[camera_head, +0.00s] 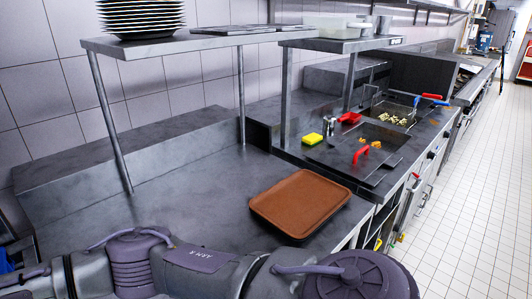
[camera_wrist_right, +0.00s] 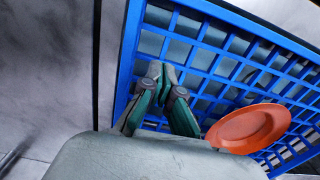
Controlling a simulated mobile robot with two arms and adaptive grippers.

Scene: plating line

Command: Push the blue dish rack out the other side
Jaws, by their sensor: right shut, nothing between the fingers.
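The blue dish rack (camera_wrist_right: 125,65) fills much of the right wrist view as an open grid, seen at a slant. A round orange-red plate (camera_wrist_right: 250,127) shows against the grid at the lower right. My right gripper (camera_wrist_right: 161,74) is shut and empty, with its fingertips in front of the grid near the rack's left rim. I cannot tell whether they touch it. In the head view only a small blue patch (camera_head: 9,262) shows at the left edge; I cannot tell if it is the rack. My left gripper is not in view.
In the head view my arm crosses the bottom. A brown tray (camera_head: 262,210) lies on the dark counter (camera_head: 190,190). Posts hold a shelf (camera_head: 200,43) with stacked plates (camera_head: 142,17). A tiled floor aisle (camera_head: 465,190) is clear at right.

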